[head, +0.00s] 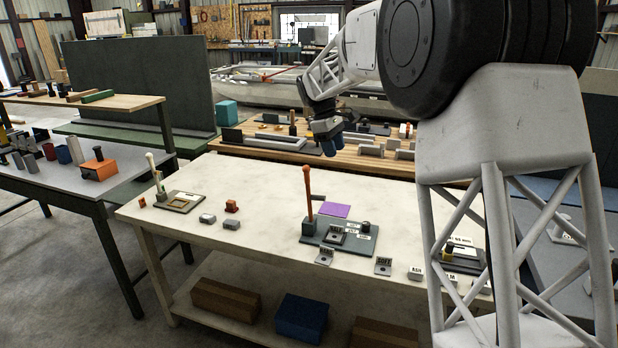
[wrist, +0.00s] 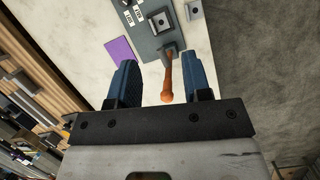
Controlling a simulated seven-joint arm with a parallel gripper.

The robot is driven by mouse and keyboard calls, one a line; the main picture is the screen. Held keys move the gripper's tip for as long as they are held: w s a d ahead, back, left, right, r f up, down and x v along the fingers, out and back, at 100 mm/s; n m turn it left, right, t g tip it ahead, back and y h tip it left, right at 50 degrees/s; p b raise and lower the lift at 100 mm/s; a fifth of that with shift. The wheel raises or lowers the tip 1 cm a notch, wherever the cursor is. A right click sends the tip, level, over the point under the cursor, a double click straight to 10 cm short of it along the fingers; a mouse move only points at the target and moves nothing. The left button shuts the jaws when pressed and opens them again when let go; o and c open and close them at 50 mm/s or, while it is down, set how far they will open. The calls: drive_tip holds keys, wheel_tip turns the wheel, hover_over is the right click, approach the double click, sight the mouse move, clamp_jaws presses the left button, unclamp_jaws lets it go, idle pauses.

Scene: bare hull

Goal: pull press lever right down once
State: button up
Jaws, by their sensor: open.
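A press with an upright orange-brown lever (head: 308,195) stands on a grey-green base plate (head: 355,243) in the middle of the white table. My gripper (head: 329,146) is above and slightly right of the lever's top in the head view, apart from it. In the wrist view my gripper (wrist: 162,62) is open, with two blue fingers. The lever (wrist: 169,75) shows in the gap between them, its rounded end toward the camera, with no visible contact. A second press with a white-tipped lever (head: 152,168) stands at the table's left end.
The white table (head: 265,182) has small grey and orange blocks near its front. A purple square (head: 336,209) lies behind the base plate and shows in the wrist view (wrist: 120,49). A wooden bench (head: 250,150) with parts stands behind. My arm hides the table's right part.

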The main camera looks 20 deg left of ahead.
sight(309, 177)
drive_tip(key=w+a+f+n, duration=0.1)
drive_tip(key=a+f, duration=0.1)
drive_tip(key=a, duration=0.2)
drive_tip(key=w+a+f, duration=0.1)
drive_tip(key=a+f, duration=0.1)
drive_tip(key=a, duration=0.2)
drive_tip(key=w+a+f+n, duration=0.1)
drive_tip(key=w+a+f, duration=0.1)
drive_tip(key=a, duration=0.2)
drive_tip(key=shift+f+n+h, duration=0.1)
drive_tip(key=shift+n+h, duration=0.2)
drive_tip(key=shift+h, duration=0.1)
drive_tip(key=shift+f, duration=0.1)
drive_tip(key=shift+x, duration=3.85)
clamp_jaws()
